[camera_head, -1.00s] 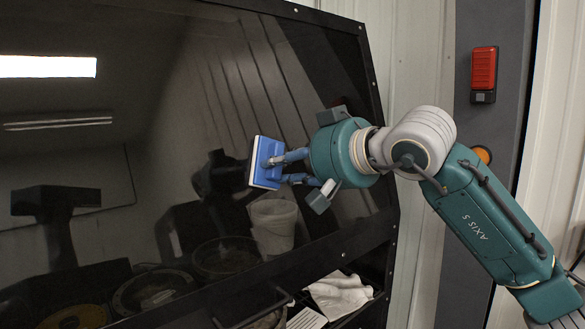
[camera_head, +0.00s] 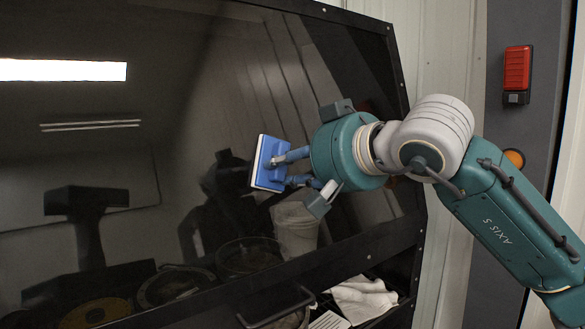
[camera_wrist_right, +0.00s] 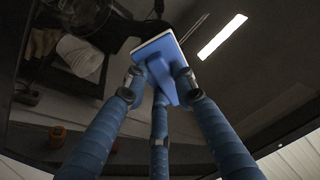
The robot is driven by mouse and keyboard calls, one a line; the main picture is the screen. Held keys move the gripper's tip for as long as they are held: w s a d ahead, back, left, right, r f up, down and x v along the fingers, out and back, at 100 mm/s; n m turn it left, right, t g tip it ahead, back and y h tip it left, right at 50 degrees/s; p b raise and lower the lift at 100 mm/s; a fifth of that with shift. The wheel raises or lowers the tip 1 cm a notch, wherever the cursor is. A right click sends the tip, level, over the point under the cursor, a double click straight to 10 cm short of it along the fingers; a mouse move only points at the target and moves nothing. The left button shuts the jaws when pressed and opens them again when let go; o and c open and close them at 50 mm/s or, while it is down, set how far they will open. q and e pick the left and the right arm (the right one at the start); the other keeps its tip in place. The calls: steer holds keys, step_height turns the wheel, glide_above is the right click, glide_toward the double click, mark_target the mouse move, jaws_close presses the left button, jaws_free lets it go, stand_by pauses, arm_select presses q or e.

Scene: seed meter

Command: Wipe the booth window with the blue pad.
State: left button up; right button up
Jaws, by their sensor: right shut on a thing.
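The booth window (camera_head: 130,150) is a large dark, shiny pane in a black frame, tilted in the head view. My right gripper (camera_head: 285,169) is shut on the blue pad (camera_head: 268,163), a blue block with a pale face turned toward the glass. The pad is at or very near the pane, right of its middle; I cannot tell for sure whether it touches. In the right wrist view the blue fingers close around the handle of the pad (camera_wrist_right: 160,55), with dark glass beyond. My left gripper is not in view.
A white crumpled cloth (camera_head: 362,298) lies in the opening below the window, near a dark bar handle (camera_head: 275,312). A red box (camera_head: 517,70) and an orange button (camera_head: 514,158) are on the grey post at right. A bucket and round shapes show in the glass.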

steer(key=shift+d, duration=0.15)
steer(key=shift+s+d+r+b, duration=0.2)
steer(key=shift+s+d+b, duration=0.15)
steer(key=shift+s, duration=0.25)
steer(key=shift+b+v, duration=0.3)
steer(key=shift+v, duration=1.9)
steer(key=v, duration=0.3)
steer(key=shift+d, duration=0.1)
steer(key=shift+w+f, duration=0.1)
